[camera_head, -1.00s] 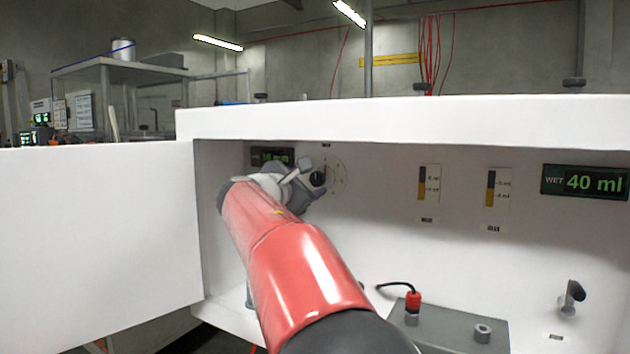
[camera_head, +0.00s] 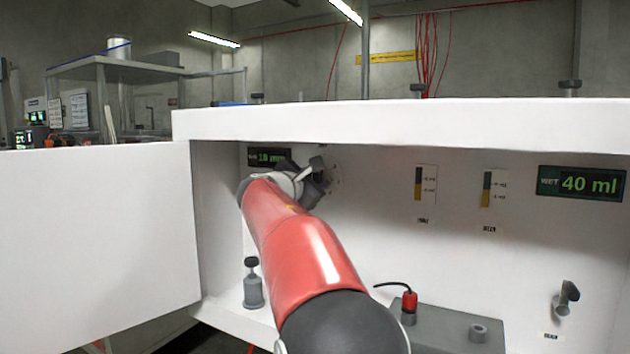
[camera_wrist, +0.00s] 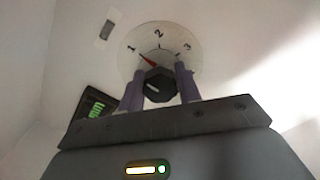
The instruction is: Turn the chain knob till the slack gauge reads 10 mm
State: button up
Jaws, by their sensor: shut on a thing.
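The chain knob (camera_wrist: 158,86) is dark and many-sided, with a white mark on its face. It sits on a round pale dial (camera_wrist: 165,42) numbered 1, 2 and 3, and a red pointer slants up-left toward the 1. My gripper (camera_wrist: 160,72) is shut on the knob, one finger on each side. In the head view my gripper (camera_head: 312,185) is at the back panel and hides most of the knob and dial. A green digital display (camera_head: 268,157), apparently the slack gauge, is beside it; its blurred digits start with 1, the second unclear. The display also shows slantwise in the wrist view (camera_wrist: 97,106).
The white cabinet's top edge (camera_head: 400,122) and left door panel (camera_head: 95,230) border the opening. A grey cylinder with a black top (camera_head: 253,286) stands below my arm. Right are two level gauges, a "WET 40 ml" display (camera_head: 582,183) and a grey box (camera_head: 450,325).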

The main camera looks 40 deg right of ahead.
jog(key=shift+f, duration=0.1)
jog(key=shift+c, duration=0.3)
jog(key=shift+m+b, duration=1)
jog(key=shift+m, duration=0.1)
jog(key=m+b, duration=0.2)
jog(key=m, duration=0.1)
jog(key=shift+f+b, duration=0.1)
jog(key=shift+b, duration=0.2)
jog(key=m+b, duration=0.3)
jog(key=m, duration=0.3)
jog(key=shift+m, duration=0.4)
jog(key=shift+b, duration=0.3)
jog(key=o, duration=1)
jog(key=shift+c, duration=0.2)
